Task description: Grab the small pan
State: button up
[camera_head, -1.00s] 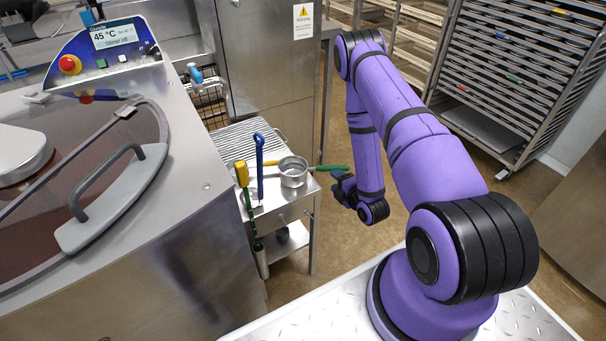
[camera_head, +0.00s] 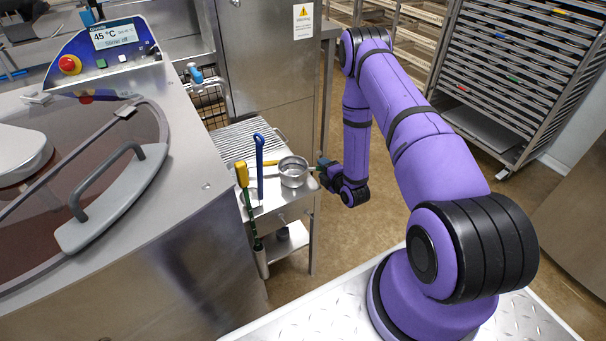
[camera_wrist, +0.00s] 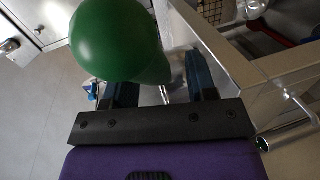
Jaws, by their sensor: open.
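The small pan (camera_head: 293,171) is a steel pot that sits on the small steel side table (camera_head: 270,204). Its green handle sticks out to the right, past the table edge, toward my gripper (camera_head: 326,166). In the wrist view the rounded green handle end (camera_wrist: 115,40) is large and close, just ahead of my open gripper (camera_wrist: 160,85). It covers part of the left finger; the right finger stands clear of it. In the head view most of the handle is hidden behind my gripper.
A blue-handled tool (camera_head: 260,165) and a yellow-handled tool (camera_head: 242,174) stand at the table's left side. A large steel machine with a lidded bowl (camera_head: 110,200) fills the left. A tray rack (camera_head: 520,75) stands at the right. Floor is free right of the table.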

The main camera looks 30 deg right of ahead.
jog(key=shift+c, duration=0.2)
grip_shut()
